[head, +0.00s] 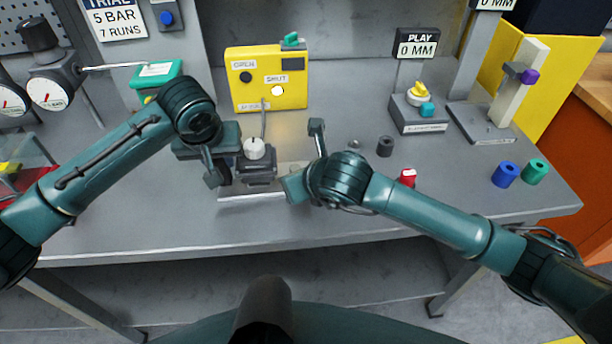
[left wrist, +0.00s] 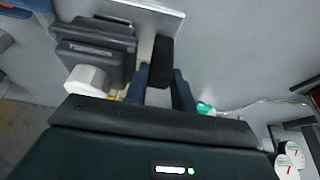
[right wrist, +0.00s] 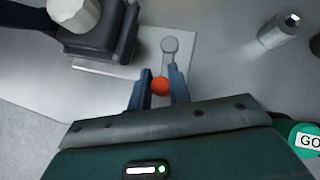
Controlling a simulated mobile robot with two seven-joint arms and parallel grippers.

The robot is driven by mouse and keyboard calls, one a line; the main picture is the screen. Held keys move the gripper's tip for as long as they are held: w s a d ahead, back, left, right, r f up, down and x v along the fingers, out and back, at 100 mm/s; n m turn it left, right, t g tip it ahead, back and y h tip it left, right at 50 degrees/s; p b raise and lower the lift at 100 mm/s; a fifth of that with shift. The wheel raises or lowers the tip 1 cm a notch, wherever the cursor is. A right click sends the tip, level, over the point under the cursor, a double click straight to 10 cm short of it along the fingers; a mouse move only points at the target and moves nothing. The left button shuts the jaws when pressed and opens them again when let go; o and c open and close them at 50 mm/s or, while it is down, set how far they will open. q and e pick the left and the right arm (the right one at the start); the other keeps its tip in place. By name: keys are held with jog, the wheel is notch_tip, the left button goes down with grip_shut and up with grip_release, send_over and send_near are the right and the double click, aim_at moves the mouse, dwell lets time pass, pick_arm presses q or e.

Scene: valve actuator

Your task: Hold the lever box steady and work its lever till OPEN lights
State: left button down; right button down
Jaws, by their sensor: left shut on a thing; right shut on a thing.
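The lever box (head: 258,172) is a dark block with a white round knob (head: 254,148), on a pale plate at the bench front. My left gripper (head: 220,174) is at its left; in the left wrist view its fingers are shut on a black upright grip (left wrist: 161,60) beside the box. My right gripper (head: 298,182) is at its right; in the right wrist view its fingers close around an orange-red ball (right wrist: 160,86), seemingly the lever's tip, hidden in the head view. On the yellow panel (head: 268,92) the SHUT lamp (head: 278,90) glows white; the OPEN lamp (head: 246,77) is dark.
Gauges (head: 48,92) and a green box (head: 157,74) stand at the left. A dark cylinder (head: 385,146), a red piece (head: 407,177) and a dial stand (head: 418,112) are to the right. Blue and green rings (head: 505,174) lie near the right edge.

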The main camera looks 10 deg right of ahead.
jog(key=shift+s+a+r+m+h, duration=0.15)
jog(key=shift+a+m+h, duration=0.15)
jog(key=shift+a, duration=0.15)
jog(key=shift+d, duration=0.3)
jog(key=c, duration=1.3)
grip_release()
jog(key=shift+f, duration=0.2)
jog(key=v, duration=0.8)
